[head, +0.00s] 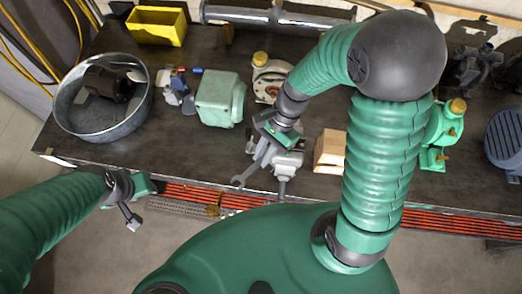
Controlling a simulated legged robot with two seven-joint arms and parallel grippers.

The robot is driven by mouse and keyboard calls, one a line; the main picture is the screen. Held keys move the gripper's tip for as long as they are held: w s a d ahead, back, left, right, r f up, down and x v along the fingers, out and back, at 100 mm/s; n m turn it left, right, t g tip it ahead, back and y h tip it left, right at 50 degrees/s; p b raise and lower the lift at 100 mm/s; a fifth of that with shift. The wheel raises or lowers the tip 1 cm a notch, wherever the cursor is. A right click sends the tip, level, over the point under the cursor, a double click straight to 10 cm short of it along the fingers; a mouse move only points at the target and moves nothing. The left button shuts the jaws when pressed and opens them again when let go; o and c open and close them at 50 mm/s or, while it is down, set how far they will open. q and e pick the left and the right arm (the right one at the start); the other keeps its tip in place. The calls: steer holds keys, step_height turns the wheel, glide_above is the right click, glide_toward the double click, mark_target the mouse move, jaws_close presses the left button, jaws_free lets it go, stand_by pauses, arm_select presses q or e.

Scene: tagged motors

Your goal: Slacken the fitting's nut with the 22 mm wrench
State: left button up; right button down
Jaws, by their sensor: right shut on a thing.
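My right gripper (270,145) is over the bench's front edge, shut on a grey wrench (240,181). The wrench slants down to the left, and its open jaw end points away from the vise. A grey metal vise or fitting holder (287,160) stands at the bench edge just right of and below the gripper. The fitting and its nut are hard to make out there, partly covered by my gripper and arm. I cannot tell whether the wrench touches them. My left gripper (136,203) is off the front of the bench at the left; its finger opening is unclear.
The dark bench (190,150) carries a round metal tub (70,122) with a dark motor, a yellow bin (157,25), a green housing (220,99), a wooden block (329,152), a green pump (437,135) and a blue-grey motor (505,135). Red strips run along the front.

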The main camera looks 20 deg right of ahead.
steer(key=shift+s+d+n+g+p, duration=0.3)
steer(key=shift+s+n, duration=0.25)
steer(key=shift+n, duration=0.05)
steer(key=shift+s+d+n+g+p, duration=0.25)
steer(key=shift+s+d+n+g, duration=0.05)
steer(key=shift+s+n, duration=0.3)
steer(key=shift+s+d+n+g+h+p, duration=0.4)
steer(key=shift+s+d+n+h+p, duration=0.2)
steer(key=shift+s+d+n, duration=0.45)
steer(key=shift+w+a+n, duration=0.15)
steer(key=shift+a+n, duration=0.05)
steer(key=shift+n, duration=0.05)
